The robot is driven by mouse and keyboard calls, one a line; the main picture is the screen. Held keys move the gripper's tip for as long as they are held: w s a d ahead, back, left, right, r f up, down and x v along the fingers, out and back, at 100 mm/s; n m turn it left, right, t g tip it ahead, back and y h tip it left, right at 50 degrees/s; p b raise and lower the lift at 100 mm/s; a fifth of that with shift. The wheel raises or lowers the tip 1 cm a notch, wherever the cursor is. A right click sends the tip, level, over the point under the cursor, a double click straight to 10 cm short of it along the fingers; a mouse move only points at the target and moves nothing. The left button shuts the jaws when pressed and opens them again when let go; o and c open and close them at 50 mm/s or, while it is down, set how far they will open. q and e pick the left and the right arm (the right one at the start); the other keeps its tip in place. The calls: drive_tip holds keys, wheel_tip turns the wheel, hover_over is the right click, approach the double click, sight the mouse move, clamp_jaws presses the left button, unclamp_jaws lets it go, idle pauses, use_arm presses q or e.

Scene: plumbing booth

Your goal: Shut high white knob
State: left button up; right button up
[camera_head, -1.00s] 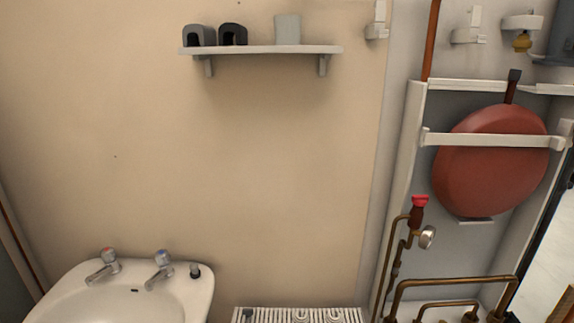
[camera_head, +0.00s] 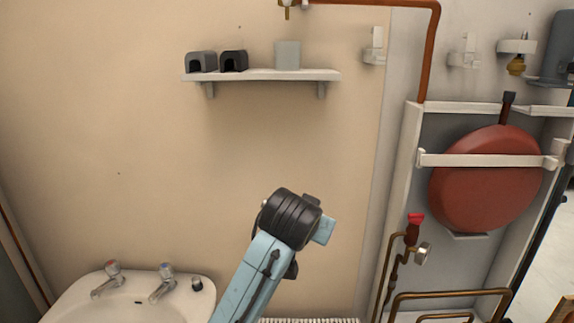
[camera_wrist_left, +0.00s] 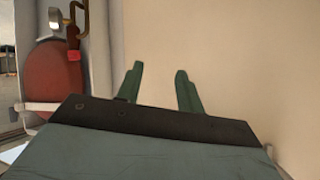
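I cannot make out a high white knob for certain. A brass fitting (camera_head: 289,5) on a copper pipe (camera_head: 385,4) is cut off by the top edge of the head view. My left gripper (camera_wrist_left: 160,78) shows two green fingers, apart with nothing between them, in front of a plain beige wall. A blue-grey arm of mine with a black joint rises from the bottom middle of the head view, but no fingers show there. My right gripper is not visible.
A shelf (camera_head: 262,75) with several small items is on the wall. A sink (camera_head: 75,308) stands lower left. A red tank (camera_head: 487,180), a red-handled valve (camera_head: 414,222) and copper pipes are on the right. White brackets (camera_head: 375,48) line the upper right wall.

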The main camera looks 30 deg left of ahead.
use_arm(q)
drive_tip(key=a+r+n+t+y, duration=0.3)
drive_tip(key=r, duration=1.9)
drive_tip(key=a+r+n+t+y, duration=0.2)
drive_tip(key=r+n+y, duration=0.1)
drive_tip(key=r, duration=1.9)
drive_tip(key=p+x, duration=0.5)
drive_tip(key=x, duration=0.8)
drive_tip(key=shift+a, duration=0.15)
drive_tip(key=shift+s+r, duration=0.15)
drive_tip(key=c, duration=0.8)
